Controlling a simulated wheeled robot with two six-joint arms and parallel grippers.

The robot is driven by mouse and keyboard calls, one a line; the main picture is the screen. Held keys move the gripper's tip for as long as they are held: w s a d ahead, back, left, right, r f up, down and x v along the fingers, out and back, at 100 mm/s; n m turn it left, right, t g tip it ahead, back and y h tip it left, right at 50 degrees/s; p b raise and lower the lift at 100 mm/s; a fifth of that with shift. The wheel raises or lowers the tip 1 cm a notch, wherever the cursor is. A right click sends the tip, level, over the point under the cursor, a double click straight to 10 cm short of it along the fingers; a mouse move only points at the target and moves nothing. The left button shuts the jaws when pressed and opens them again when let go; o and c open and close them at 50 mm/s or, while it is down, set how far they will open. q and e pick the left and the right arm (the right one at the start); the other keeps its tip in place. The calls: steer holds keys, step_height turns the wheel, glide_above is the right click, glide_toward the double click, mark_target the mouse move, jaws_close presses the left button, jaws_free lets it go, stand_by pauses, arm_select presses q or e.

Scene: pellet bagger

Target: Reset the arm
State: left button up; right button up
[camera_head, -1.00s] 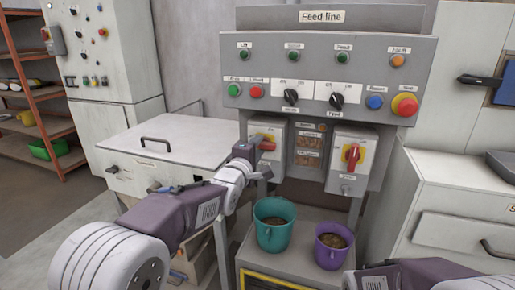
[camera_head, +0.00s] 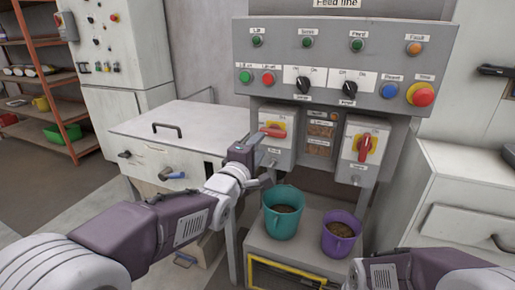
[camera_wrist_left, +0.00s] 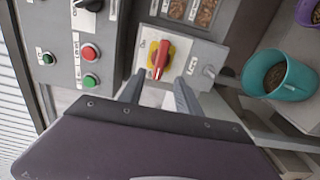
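My left gripper (camera_wrist_left: 158,92) is open in the left wrist view, its two fingers apart and empty. The red rotary handle on a yellow plate (camera_wrist_left: 161,58) lies just ahead of the fingertips, between their lines. In the head view my left gripper (camera_head: 254,148) is at the left switch box (camera_head: 279,150), partly covering its lower left. Whether it touches the box I cannot tell. My right arm shows at the lower right of the head view, but its gripper is outside the picture.
A teal bucket (camera_head: 283,225) and a purple bucket (camera_head: 339,243), both with brown pellets, stand on a grey stand below the panel. A second red handle (camera_head: 364,148) is on the right switch box. The feed panel (camera_head: 330,70) rises behind; a white lidded bin (camera_head: 180,135) stands left.

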arm_select(q)
steer(key=shift+s+a, duration=0.15)
steer(key=shift+s, duration=0.3)
